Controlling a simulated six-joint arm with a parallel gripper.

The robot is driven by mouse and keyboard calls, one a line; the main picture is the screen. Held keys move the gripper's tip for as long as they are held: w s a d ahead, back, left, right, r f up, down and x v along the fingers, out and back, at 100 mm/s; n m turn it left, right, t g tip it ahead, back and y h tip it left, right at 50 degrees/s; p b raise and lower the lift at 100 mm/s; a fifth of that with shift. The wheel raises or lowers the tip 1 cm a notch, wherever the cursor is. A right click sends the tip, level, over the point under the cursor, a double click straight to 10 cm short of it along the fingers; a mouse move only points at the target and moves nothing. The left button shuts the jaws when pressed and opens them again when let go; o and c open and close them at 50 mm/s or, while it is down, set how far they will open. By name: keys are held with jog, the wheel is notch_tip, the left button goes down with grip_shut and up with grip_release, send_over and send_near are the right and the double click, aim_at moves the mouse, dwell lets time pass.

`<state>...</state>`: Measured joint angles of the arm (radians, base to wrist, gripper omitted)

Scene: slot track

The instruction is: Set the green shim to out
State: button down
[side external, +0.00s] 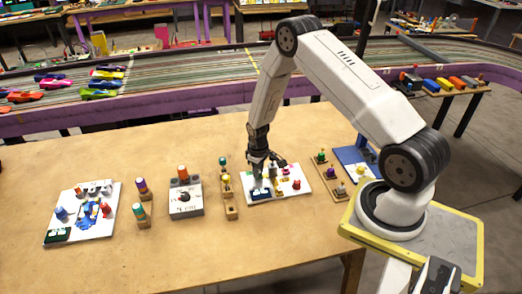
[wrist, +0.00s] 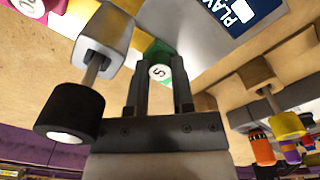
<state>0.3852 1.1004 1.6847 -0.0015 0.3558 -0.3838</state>
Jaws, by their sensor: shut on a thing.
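My gripper (side external: 258,160) is low over the white board (side external: 262,181) in the middle of the table. In the wrist view my gripper (wrist: 158,88) has its two fingers around a green piece (wrist: 155,50) with a white round face marked 5. I take this piece to be the green shim; its lower part is hidden by the fingers. In the side view the fingers hide most of the held piece, so I cannot tell how it sits. A label reading PLAY (wrist: 243,13) lies beside it on the board.
A red piece (side external: 297,184) stands on the board's right. In the wrist view a black knob (wrist: 70,113) on a rod is close at left. A grey box (side external: 185,200) and wooden stands (side external: 229,192) are left of the board; another stand (side external: 328,178) is right. Front table is clear.

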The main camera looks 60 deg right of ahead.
dwell(0.8)
jog(key=shift+w+a+r, duration=0.1)
jog(key=shift+w+a, duration=1.5)
jog(key=shift+w, duration=0.05)
jog(key=shift+c, duration=2.4)
grip_release()
